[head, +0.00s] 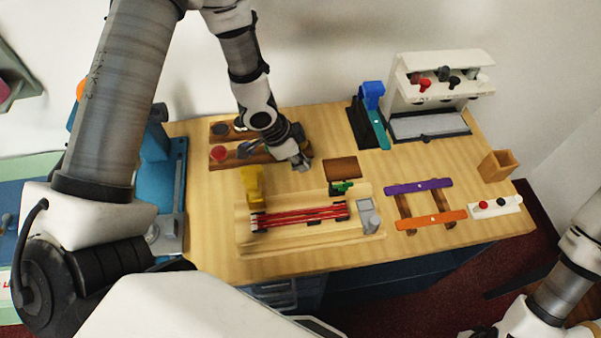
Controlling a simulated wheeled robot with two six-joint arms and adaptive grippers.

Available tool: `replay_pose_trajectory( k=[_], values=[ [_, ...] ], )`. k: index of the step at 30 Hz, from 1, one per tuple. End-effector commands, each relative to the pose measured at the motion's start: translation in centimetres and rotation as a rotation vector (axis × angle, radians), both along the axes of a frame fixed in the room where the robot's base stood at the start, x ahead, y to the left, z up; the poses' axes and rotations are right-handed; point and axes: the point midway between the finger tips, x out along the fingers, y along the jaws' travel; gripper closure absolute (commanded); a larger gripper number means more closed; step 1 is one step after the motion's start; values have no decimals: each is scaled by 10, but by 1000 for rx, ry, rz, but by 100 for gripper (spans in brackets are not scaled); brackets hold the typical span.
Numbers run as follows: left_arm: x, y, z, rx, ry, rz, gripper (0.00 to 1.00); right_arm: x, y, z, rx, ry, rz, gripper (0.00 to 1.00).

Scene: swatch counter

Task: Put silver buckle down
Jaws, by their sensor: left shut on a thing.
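My left gripper (301,163) reaches down from the top over the back middle of the wooden counter (215,255). It is shut on a small grey piece, taken as the silver buckle, which is mostly hidden between the fingers and hard to make out. The fingertips are low, just right of a dark wooden tray (222,163) with round dishes and up-left of a brown pad (342,168). I cannot tell whether the piece touches the counter. Only links of my right arm show at the lower right; its gripper is not in view.
A light wooden board (285,240) carries red strands (300,216), a yellow block (253,186) and a grey block (368,216). A white stand (440,84) and blue tool (372,97) stand behind. Purple (418,187) and orange (432,220) bars lie right.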

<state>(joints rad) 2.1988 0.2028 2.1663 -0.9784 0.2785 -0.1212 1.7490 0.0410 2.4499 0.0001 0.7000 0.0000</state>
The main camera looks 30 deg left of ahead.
Motion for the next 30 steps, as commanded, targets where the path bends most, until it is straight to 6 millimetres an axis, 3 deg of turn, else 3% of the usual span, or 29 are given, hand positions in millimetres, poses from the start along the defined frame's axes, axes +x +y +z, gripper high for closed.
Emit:
replay_pose_trajectory(
  k=[7, 18, 19, 21, 30],
  values=[
    [0, 0, -40, 0, 1, 2, 100, 1, 0, 2, 0, -1, 1, 100],
    [0, 0, -47, 0, 0, 1, 100, 0, 0, -2, 0, -1, 1, 100],
    [0, 0, -46, 0, 0, 1, 82, 0, 0, -1, 0, -1, 1, 100],
    [0, 0, -46, 0, 0, 1, 64, 0, 0, -1, 0, -1, 1, 100],
    [0, 0, -43, 0, 0, 1, 64, 0, 0, 1, 0, -1, 1, 100]
  ],
)
